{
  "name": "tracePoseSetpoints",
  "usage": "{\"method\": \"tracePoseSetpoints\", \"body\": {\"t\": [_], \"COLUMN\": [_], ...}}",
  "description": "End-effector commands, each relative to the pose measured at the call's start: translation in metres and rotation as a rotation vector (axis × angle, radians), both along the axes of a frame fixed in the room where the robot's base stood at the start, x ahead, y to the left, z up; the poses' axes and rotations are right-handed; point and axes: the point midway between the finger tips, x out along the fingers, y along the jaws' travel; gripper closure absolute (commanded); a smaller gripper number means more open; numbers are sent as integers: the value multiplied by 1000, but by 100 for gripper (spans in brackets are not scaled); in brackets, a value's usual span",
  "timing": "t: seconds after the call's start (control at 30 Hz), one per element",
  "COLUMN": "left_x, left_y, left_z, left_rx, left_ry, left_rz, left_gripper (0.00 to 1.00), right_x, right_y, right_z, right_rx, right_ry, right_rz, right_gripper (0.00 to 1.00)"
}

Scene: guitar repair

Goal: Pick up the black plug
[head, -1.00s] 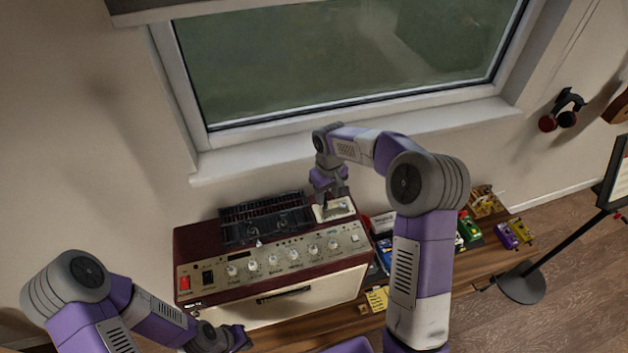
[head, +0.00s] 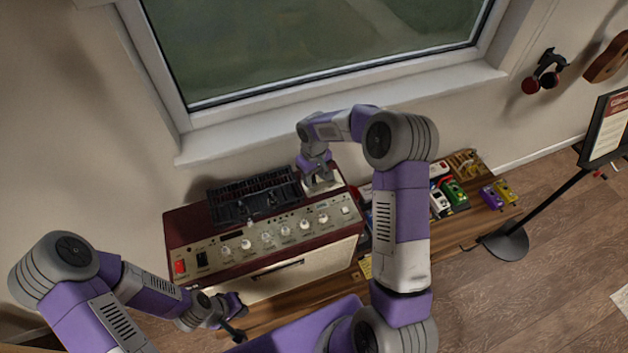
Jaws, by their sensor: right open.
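I cannot make out the black plug for certain at this size. My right gripper (head: 318,178) is open and points down at the back right of the amplifier top. It is just above or at a pale cream item (head: 329,184) there, and its fingertips are too small to show whether they touch it. My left gripper (head: 235,318) is low in front of the amplifier's front face, near the table's front edge. Its fingers are dark and small, and I cannot tell whether they are apart.
The maroon amplifier (head: 200,219) has a black grille (head: 254,196) on top and white knobs in front. Coloured pedals (head: 454,192) stand on the wooden table (head: 463,229), partly hidden by my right arm. A window sill (head: 345,110) runs behind. A black stand (head: 505,243) is at right.

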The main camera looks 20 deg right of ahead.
Motion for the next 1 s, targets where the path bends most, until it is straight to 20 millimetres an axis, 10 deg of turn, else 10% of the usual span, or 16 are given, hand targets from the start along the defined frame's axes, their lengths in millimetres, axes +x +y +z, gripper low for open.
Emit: {"method": "tracePoseSetpoints", "body": {"t": [0.33, 0.73, 1.0], "left_x": [0, 0, 0], "left_y": [0, 0, 0], "left_z": [0, -1, -5], "left_rx": [0, 0, 0], "left_ry": [0, 0, 0], "left_rz": [0, 0, 0], "left_gripper": [100, 100, 100], "right_x": [0, 1, 1], "right_y": [0, 0, 0], "right_z": [0, 6, 55], "right_rx": [0, 0, -1], "right_ry": [0, -3, -6], "right_rz": [0, 0, 1], "right_gripper": [100, 100, 100]}}
